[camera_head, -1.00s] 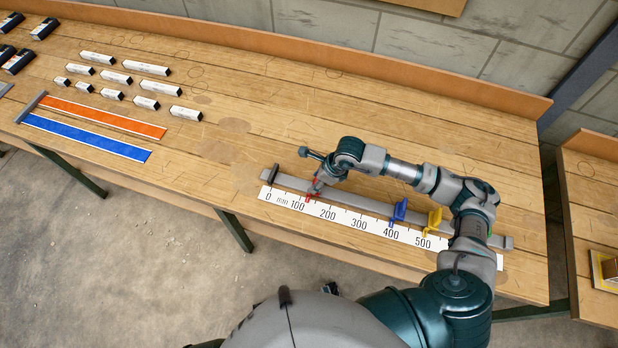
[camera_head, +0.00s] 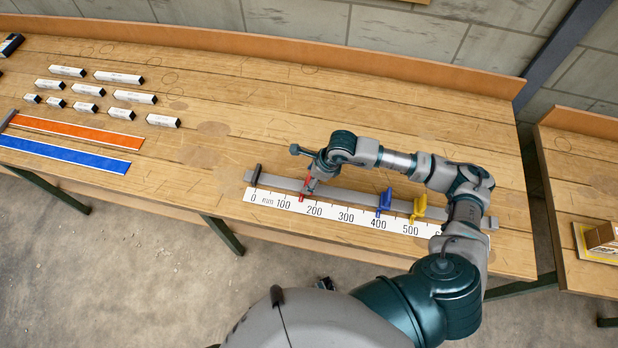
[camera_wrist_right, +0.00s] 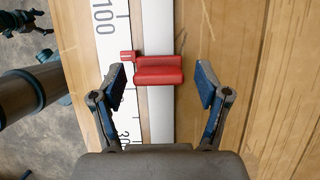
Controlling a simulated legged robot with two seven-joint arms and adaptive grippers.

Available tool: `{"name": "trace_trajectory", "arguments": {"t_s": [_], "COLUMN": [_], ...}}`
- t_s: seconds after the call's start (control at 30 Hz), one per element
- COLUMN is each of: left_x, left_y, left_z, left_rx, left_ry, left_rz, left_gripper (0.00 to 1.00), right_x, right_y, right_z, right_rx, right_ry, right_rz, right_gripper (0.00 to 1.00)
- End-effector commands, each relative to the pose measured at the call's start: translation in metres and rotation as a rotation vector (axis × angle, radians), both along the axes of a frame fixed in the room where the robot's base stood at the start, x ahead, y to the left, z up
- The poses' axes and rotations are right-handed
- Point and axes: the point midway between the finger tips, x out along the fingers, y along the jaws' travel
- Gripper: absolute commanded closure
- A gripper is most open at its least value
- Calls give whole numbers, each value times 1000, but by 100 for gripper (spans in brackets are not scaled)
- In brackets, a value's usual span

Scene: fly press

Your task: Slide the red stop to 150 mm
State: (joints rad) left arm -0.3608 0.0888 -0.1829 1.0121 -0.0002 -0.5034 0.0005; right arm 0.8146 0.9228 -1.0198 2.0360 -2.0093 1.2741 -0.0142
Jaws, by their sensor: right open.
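The red stop (camera_head: 304,190) sits on the grey rail (camera_head: 350,198), between the 100 and 200 marks of the white scale (camera_head: 330,215). In the right wrist view the red stop (camera_wrist_right: 158,70) lies across the rail, its small pointer tab (camera_wrist_right: 127,56) over the scale's edge. My right gripper (camera_head: 309,184) is over the stop. In the wrist view its open fingers (camera_wrist_right: 162,82) stand either side of the stop with visible gaps. One finger hides part of the numbering. A dark gripper (camera_wrist_right: 28,22), seemingly my left, shows small at the wrist view's top left; its jaws are unclear.
A blue stop (camera_head: 384,201) and a yellow stop (camera_head: 418,207) sit farther right on the rail. A black end block (camera_head: 257,175) is at its left end. White blocks (camera_head: 119,77) and orange (camera_head: 75,132) and blue (camera_head: 65,155) strips lie left. Bench behind the rail is clear.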

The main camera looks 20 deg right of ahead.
Motion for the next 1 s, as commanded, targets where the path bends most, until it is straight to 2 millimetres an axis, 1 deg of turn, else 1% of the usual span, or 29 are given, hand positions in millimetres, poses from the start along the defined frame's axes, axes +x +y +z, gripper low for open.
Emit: {"name": "trace_trajectory", "arguments": {"t_s": [0.3,0.4,0.5,0.67,1.0], "left_x": [0,0,0,0,0], "left_y": [0,0,0,0,0], "left_z": [0,0,0,0,0], "left_rx": [0,0,0,0,1], "left_ry": [1,1,1,1,3], "left_rz": [0,0,0,0,-1], "left_gripper": [25,25,25,25,25], "right_x": [-13,-17,-19,-22,-22], "right_y": [-23,-29,-33,-36,-35], "right_z": [63,80,92,100,100], "right_rx": [-2,-1,1,-1,0], "right_ry": [-3,-2,-1,1,2], "right_rz": [-2,-2,-2,-1,-1], "right_gripper": [25,25,25,25,25]}}
